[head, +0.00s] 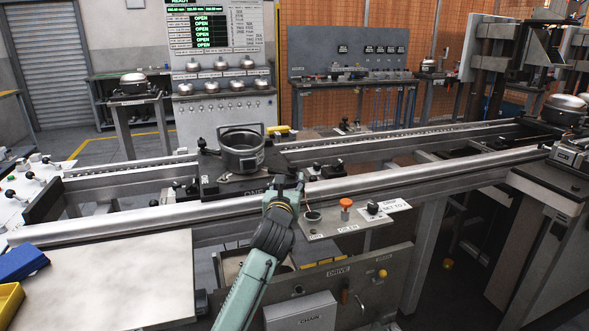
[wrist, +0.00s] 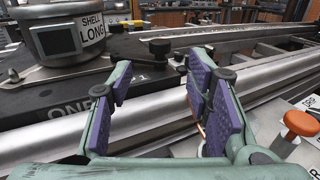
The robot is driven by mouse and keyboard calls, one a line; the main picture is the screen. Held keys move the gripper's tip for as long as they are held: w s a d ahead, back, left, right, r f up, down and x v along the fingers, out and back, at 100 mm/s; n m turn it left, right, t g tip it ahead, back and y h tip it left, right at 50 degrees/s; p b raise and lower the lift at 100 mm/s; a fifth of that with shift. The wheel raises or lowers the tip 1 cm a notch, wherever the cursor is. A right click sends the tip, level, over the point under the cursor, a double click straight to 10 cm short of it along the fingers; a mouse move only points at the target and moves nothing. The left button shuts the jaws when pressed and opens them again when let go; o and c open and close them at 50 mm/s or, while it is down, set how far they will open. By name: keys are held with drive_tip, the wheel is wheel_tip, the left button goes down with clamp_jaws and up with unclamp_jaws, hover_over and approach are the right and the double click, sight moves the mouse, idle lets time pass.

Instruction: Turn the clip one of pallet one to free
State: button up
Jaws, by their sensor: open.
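Pallet one (head: 222,187) is a dark plate marked ONE on the conveyor rails; it also shows in the wrist view (wrist: 30,112). A grey shell (head: 241,158) with a SHELL LONG label stands on it; the wrist view shows its side (wrist: 58,40). A black knobbed clip (wrist: 159,49) sits at the pallet's corner, beside a small figure 1. My gripper (wrist: 160,75) is open and empty, its purple-padded fingers apart, with the clip beyond the gap between the tips. In the head view my gripper (head: 284,184) is at the pallet's front right corner, partly covering it.
A steel rail (head: 400,180) runs along the front. An orange button (head: 346,203) and a black knob (head: 373,208) stand on a control shelf to the right; the button also shows in the wrist view (wrist: 300,122). A pale worktop (head: 110,275) lies front left.

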sight(292, 170)
drive_tip(key=w, duration=0.3)
drive_tip(key=w+d+p, duration=0.1)
drive_tip(key=w, duration=0.3)
drive_tip(key=w+p, duration=0.1)
drive_tip(key=w, duration=0.2)
drive_tip(key=shift+w+d, duration=0.15)
drive_tip(key=shift+w, duration=0.1)
drive_tip(key=shift+c, duration=0.2)
clamp_jaws()
idle(0.3)
